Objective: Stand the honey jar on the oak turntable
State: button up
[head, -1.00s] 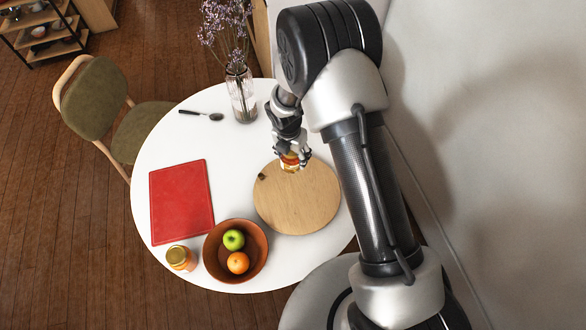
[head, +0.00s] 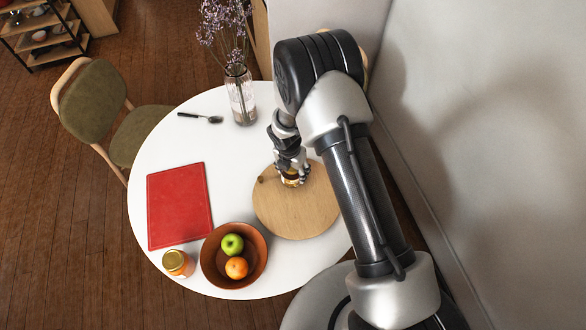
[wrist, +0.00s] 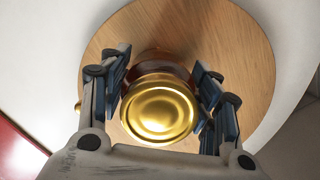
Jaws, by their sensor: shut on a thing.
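The honey jar, with a gold lid and a dark amber body, is in my gripper (head: 293,178). In the wrist view its lid (wrist: 160,108) faces the camera between the two fingers, which are shut on its sides. The round oak turntable (head: 300,215) lies on the white table directly below, and its pale wood also fills much of the wrist view (wrist: 235,45). The jar looks upright and is over the turntable's upper part, inside the rim. Its base is hidden, so I cannot tell whether it touches the wood.
A brown bowl (head: 214,275) with a green apple and an orange stands left of the turntable.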

jog(key=o, duration=1.5)
